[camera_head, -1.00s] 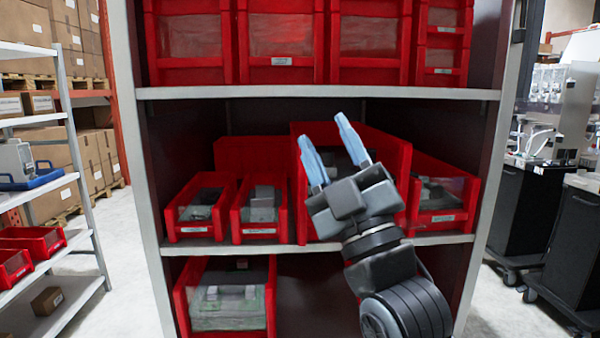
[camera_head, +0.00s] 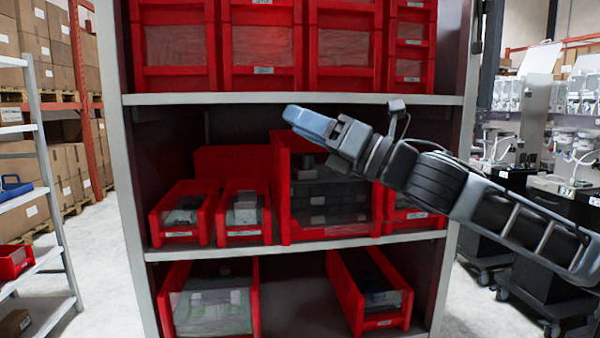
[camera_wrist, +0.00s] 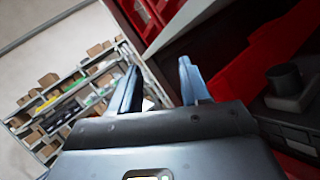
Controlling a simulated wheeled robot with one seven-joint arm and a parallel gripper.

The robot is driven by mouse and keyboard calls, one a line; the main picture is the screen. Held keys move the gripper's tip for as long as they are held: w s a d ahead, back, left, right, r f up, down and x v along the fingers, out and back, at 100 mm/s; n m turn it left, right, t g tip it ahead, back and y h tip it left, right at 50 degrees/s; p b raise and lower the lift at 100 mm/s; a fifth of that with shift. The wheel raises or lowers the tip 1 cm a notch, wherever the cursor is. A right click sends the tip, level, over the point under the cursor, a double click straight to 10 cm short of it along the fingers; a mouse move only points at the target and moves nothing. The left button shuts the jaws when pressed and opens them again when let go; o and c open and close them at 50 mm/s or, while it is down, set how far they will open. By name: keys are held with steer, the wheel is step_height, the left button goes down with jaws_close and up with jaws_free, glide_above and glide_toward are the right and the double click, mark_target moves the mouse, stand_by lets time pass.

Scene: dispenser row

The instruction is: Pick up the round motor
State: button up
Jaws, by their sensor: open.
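A dark, upright cylinder (camera_wrist: 285,78), which looks like the round motor, sits on a grey block at the right of the wrist view. It is inside a large red bin; the head view shows this bin (camera_head: 282,215) at the middle of the centre shelf, with dark stacked parts in it. My gripper (camera_head: 301,122) is in front of the shelf at the level of the bin's top and points left. In the wrist view its two blue fingers (camera_wrist: 158,82) are apart with nothing held between them. The motor lies to the right of the fingers, clear of them.
Smaller red bins (camera_head: 182,212) stand left of the large bin, and another is partly behind my arm at right. The upper shelf board (camera_head: 290,99) runs just above my gripper. More bins (camera_head: 214,300) are on the lower shelf. The shelf's left post (camera_head: 128,180) is uncovered.

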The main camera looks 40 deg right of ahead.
mark_target(306, 154)
steer(key=d+f+n+g+h, duration=0.1)
steer(key=d+f, duration=0.1)
steer(key=d, duration=0.1)
steer(key=s+d+f+n+h, duration=0.1)
steer(key=d+f+h, duration=0.1)
steer(key=d, duration=0.2)
steer(key=s+d+f+g+h, duration=0.1)
steer(key=d+f+h, duration=0.1)
steer(key=d+f, duration=0.1)
steer(key=shift+s+d+f+n+g, duration=0.1)
steer(key=shift+s+d+n+g, duration=0.1)
steer(key=shift+d+n+g, duration=0.15)
steer(key=w+p, duration=0.1)
steer(key=w, duration=0.3)
steer(key=w+a+p, duration=0.1)
steer(key=w, duration=0.6)
steer(key=shift+w+a+p, duration=0.3)
steer(key=shift+w+p, duration=0.1)
steer(key=c, duration=0.8)
steer(key=shift+c, duration=0.2)
